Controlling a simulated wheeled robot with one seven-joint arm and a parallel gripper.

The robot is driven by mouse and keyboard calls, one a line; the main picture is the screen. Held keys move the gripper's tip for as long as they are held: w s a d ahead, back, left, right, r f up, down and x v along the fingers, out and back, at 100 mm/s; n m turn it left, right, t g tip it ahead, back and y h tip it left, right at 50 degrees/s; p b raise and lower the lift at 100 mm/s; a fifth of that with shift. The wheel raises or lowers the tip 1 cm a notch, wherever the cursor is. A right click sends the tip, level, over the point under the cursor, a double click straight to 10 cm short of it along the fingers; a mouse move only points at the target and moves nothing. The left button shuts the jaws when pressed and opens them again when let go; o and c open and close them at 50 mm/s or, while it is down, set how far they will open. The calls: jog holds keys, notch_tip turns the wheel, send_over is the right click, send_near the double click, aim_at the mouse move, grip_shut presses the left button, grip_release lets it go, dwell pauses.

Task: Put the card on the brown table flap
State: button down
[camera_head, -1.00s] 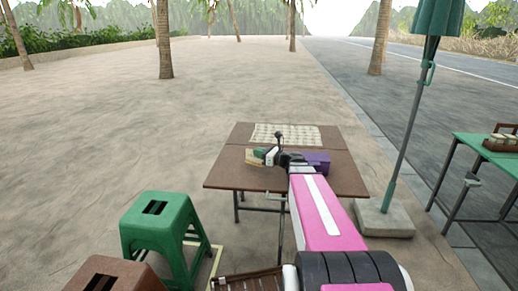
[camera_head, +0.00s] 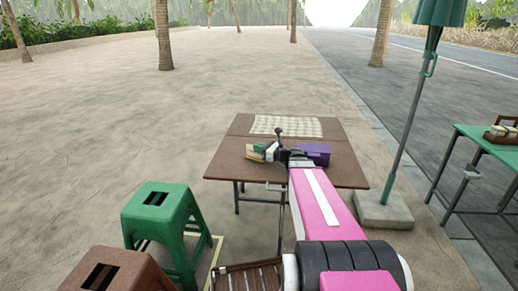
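The brown table (camera_head: 228,169) stands ahead of me, with a seam between its near part and its far flap (camera_head: 241,124). My gripper (camera_head: 271,152) is low over the near part, seen small and from behind. Just left of it are a small green item (camera_head: 261,147) and a tan item (camera_head: 254,156). I cannot tell which of these, if any, is the card, or whether my gripper touches them. My pink arm hides part of the table. The fingers are too small to show whether they are open.
A purple box (camera_head: 315,150) sits right of my gripper. A pale patterned mat (camera_head: 286,126) covers much of the far flap. Green (camera_head: 165,208) and brown (camera_head: 112,272) stools stand at lower left. An umbrella pole (camera_head: 405,140) and green table (camera_head: 485,141) are at right.

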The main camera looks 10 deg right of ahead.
jog(key=shift+f, duration=0.35)
jog(key=c, duration=1.2)
grip_release()
jog(key=shift+c, duration=0.2)
jog(key=shift+r, duration=0.65)
notch_tip(320, 180, up, 2)
jog(key=shift+r, duration=0.25)
jog(key=s+a+r, duration=0.5)
jog(key=a+r, duration=0.2)
jog(key=a, duration=0.3)
jog(key=shift+s, duration=0.4)
